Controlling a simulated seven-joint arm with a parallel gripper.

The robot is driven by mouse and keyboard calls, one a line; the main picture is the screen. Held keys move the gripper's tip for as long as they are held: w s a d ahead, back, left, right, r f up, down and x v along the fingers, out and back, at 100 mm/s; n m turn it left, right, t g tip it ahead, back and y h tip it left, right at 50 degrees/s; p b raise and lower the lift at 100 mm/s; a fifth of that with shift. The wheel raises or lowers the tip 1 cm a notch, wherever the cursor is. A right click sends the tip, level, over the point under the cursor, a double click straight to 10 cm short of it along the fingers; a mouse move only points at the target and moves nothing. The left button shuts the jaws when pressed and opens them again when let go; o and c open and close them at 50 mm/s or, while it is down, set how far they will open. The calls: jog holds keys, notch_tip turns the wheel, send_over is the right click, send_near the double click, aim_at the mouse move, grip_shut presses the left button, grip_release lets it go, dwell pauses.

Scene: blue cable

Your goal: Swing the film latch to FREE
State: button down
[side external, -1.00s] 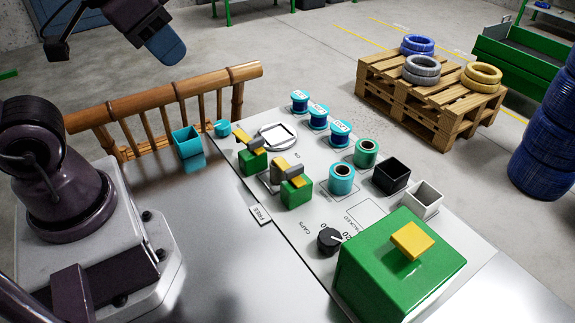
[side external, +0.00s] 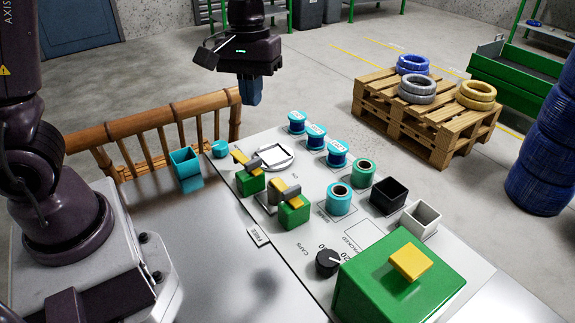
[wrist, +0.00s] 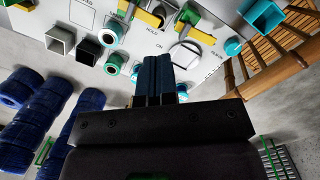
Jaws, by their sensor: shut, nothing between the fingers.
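Two green blocks carry yellow-and-grey levers on the light panel: the nearer lever fitting (side external: 292,212) and the farther lever fitting (side external: 250,182). I cannot tell for sure which lever is the film latch. The FREE label (side external: 258,237) lies at the panel's left edge, beside the nearer block. In the wrist view, a HOLD label (wrist: 152,30) shows between the yellow levers. My gripper (side external: 252,103) points down with blue fingers, shut and empty, high above the panel's far end. In the wrist view its fingers (wrist: 160,60) cover part of the panel, and it touches no lever.
A white round plate (side external: 270,157) sits beyond the levers. Several teal and green spools (side external: 337,153) line the panel's right, with a black box (side external: 388,195) and a white box (side external: 420,219). A green box (side external: 400,285) stands at front. A bamboo rail (side external: 150,130) borders the left.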

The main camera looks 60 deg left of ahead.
jog(key=w+f+n+g, duration=0.1)
jog(key=w+f+n, duration=0.2)
jog(key=n, duration=0.6)
jog(key=w+f+n+g, duration=0.1)
jog(key=w+f+n, duration=0.3)
jog(key=w+n, duration=0.3)
jog(key=w+f+n+g+y, duration=0.1)
jog(key=w+f+n, duration=0.2)
jog(key=n, duration=0.9)
jog(key=shift+w+f+g, duration=0.3)
jog(key=shift+w+g, duration=0.1)
jog(key=shift+w, duration=0.65)
jog(key=shift+a, duration=0.1)
